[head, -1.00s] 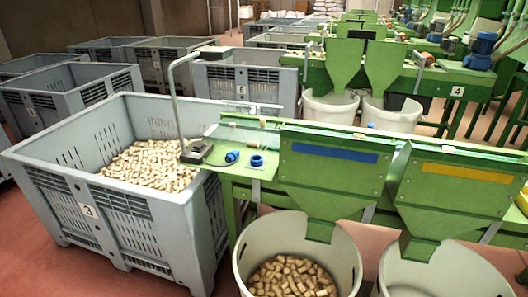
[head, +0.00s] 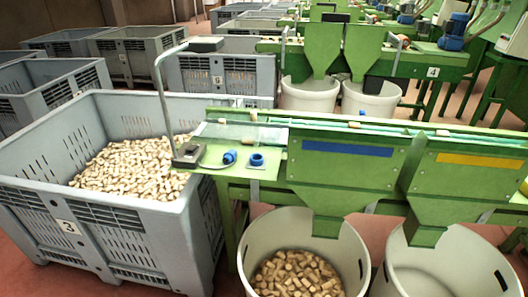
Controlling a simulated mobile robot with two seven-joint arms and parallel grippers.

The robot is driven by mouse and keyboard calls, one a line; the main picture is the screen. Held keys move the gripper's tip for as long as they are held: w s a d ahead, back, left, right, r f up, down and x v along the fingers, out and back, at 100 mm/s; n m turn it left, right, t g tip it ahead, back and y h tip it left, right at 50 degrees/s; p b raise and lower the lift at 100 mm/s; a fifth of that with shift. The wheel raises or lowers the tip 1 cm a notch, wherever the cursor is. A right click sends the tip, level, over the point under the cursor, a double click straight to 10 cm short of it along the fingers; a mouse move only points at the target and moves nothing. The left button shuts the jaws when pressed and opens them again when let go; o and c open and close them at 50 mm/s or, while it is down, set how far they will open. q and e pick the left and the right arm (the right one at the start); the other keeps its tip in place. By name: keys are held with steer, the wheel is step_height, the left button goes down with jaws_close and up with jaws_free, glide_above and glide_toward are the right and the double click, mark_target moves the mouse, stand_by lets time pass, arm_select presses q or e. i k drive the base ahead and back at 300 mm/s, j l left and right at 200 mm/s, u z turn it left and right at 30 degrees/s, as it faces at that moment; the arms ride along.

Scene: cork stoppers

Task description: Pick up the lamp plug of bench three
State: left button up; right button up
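The blue lamp plug (head: 229,157) lies on the green bench top (head: 222,171), beside a blue round socket (head: 256,160). A dark cable runs from the plug toward the black lamp base (head: 188,155). The lamp's grey post (head: 160,95) rises from that base and bends over to a dark lamp head (head: 205,44). The plug and socket are apart. The crate in front of this bench bears a label with 3 (head: 69,227). Neither of my grippers shows in the head view.
A large grey crate (head: 200,232) of corks stands left of the bench. Two white tubs (head: 254,235) (head: 400,262) stand under the green chutes; the left one holds corks. Bench four (head: 420,72) and more crates stand behind. Reddish floor shows at the lower left.

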mark_target(229, 157)
steer(key=i+j+z, duration=0.1)
steer(key=z, duration=0.25)
steer(key=j+z, duration=0.35)
steer(key=i+j+z, duration=0.1)
steer(key=z, duration=0.2)
steer(key=j, duration=0.1)
